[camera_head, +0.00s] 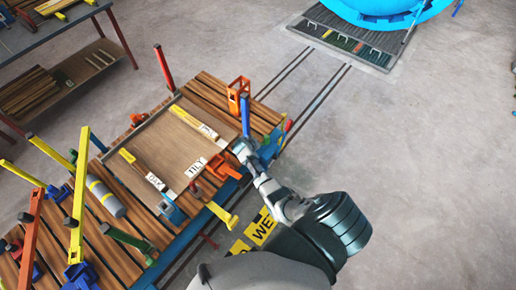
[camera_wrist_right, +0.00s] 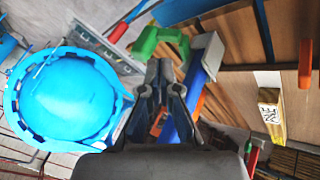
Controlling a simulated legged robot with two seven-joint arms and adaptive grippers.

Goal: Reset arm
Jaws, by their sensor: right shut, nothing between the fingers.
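My right arm reaches in from the lower right in the head view. Its gripper (camera_head: 240,148) is shut and empty at the right edge of the slatted wooden table (camera_head: 202,92), close to a blue upright post (camera_head: 245,115). In the right wrist view the gripper (camera_wrist_right: 160,72) has its fingers together, with a green clamp part (camera_wrist_right: 160,42) and a blue bar (camera_wrist_right: 184,105) behind them. I cannot tell whether the fingers touch any of these. My left gripper is not in view.
A board (camera_head: 176,138) with labelled wooden strips lies on the table among several coloured clamps. A grey cylinder (camera_head: 105,196) lies at the left. A blue round vessel (camera_head: 385,8) stands beyond floor rails. The floor at right is clear.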

